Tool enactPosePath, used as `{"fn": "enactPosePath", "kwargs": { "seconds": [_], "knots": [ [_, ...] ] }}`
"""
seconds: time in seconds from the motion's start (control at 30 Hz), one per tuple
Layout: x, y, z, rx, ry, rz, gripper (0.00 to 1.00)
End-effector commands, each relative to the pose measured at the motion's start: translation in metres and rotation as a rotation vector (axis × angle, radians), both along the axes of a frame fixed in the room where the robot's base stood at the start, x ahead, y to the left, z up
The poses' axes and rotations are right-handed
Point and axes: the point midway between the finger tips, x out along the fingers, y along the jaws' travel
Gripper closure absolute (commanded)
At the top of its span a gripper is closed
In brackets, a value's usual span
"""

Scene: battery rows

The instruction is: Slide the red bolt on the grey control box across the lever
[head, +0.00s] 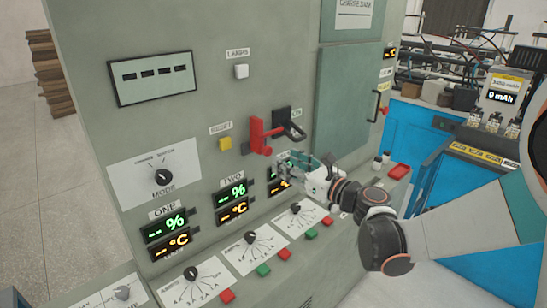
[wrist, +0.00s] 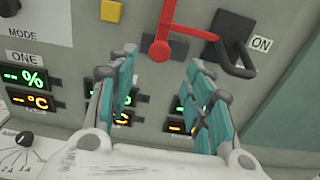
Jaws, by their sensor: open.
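The red bolt (head: 256,136) is on the front of the grey control box (head: 215,105), left of the black lever (head: 290,126). In the wrist view the red bolt (wrist: 166,25) shows an upright bar with a round knob at its lower end, and a red rod reaching right towards the black lever (wrist: 238,62) and its plate marked ON. My gripper (head: 292,166) is below and slightly right of the bolt in the head view. In the wrist view my gripper (wrist: 163,58) has its teal fingers spread, with the knob between and beyond the tips. Nothing is held; contact cannot be told.
A yellow button (head: 226,144) and a mode dial (head: 162,176) are left of the bolt. Lit displays (head: 232,200) and dials (head: 252,245) lie below. A greenish door (head: 345,95) is to the right. A blue bench (head: 415,122) stands farther right.

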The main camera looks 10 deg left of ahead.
Motion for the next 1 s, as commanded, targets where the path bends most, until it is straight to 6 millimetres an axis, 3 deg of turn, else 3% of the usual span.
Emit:
{"fn": "enactPosePath", "kwargs": {
  "seconds": [0.3,0.77,0.8,1.0],
  "knots": [
    [0.032,0.042,-0.001,-0.001,-0.001,0.002,0.53],
    [0.041,0.052,0.0,-0.001,-0.001,0.0,0.53],
    [0.041,0.052,0.0,-0.001,-0.001,0.0,0.56],
    [0.041,0.052,0.0,-0.001,-0.001,0.0,1.0]
  ]
}}
